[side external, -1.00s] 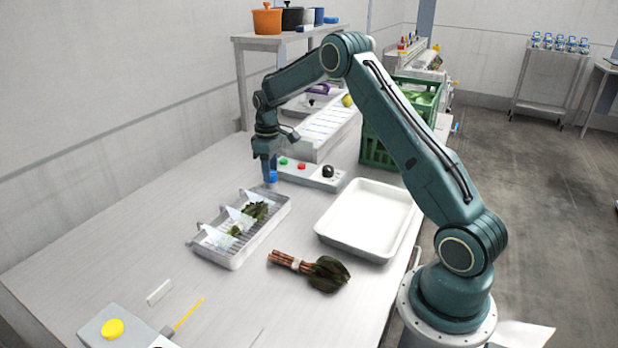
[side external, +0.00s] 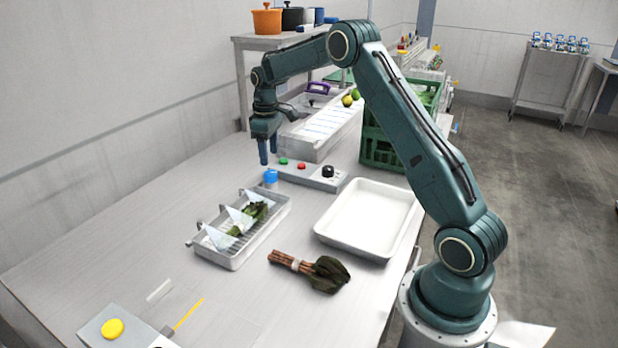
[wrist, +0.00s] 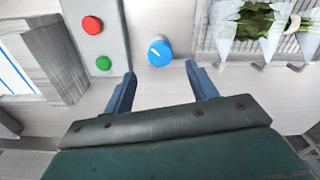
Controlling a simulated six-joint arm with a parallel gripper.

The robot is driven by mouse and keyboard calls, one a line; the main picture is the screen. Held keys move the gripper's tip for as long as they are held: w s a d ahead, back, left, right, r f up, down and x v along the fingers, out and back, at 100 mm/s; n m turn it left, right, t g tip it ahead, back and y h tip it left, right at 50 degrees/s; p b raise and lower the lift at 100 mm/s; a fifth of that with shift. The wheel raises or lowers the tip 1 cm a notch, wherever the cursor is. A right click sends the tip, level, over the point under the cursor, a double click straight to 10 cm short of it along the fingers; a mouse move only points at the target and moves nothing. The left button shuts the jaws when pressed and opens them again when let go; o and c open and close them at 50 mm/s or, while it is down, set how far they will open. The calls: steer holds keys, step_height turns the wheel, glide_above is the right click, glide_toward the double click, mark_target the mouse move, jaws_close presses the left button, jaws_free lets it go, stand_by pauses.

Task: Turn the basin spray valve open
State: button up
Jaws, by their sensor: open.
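The basin spray valve is a blue round knob (side external: 270,176) on the table beside the metal basin (side external: 233,264). In the wrist view the blue knob (wrist: 160,56) has a white pointer line set diagonally. Several pale translucent fans (side external: 218,238) spread from small nozzles on the basin's edge over leafy greens (side external: 252,214). My gripper (side external: 268,158) is open and empty, pointing down above the knob and apart from it. In the wrist view my gripper's fingers (wrist: 160,72) stand either side of the knob's line, with the knob just beyond the tips.
A control box (side external: 312,176) with green, red and black controls is close to the right. A white tray (side external: 368,218), a tied bundle of dark leaves (side external: 322,272) and a green crate (side external: 378,150) lie further right. A yellow button box (side external: 112,328) is at the front left.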

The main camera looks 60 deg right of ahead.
mark_target(270, 173)
step_height(270, 173, up, 8)
stand_by(0.4)
steer(key=shift+a+r, duration=0.1)
steer(key=s+a+r+m+t, duration=0.1)
steer(key=s+a+r+t, duration=0.2)
steer(key=s+a+r, duration=1.05)
steer(key=s+a+f+t, duration=0.1)
steer(key=s+a+f, duration=0.1)
steer(key=s, duration=0.5)
steer(key=s+a+f+m, duration=0.1)
steer(key=s+a+f, duration=0.1)
steer(key=s+a, duration=0.2)
steer(key=s+a+f+t, duration=0.1)
steer(key=s+a+f, duration=0.1)
steer(key=s, duration=0.7)
steer(key=shift+s+a+f+t, duration=0.3)
steer(key=shift+a, duration=0.1)
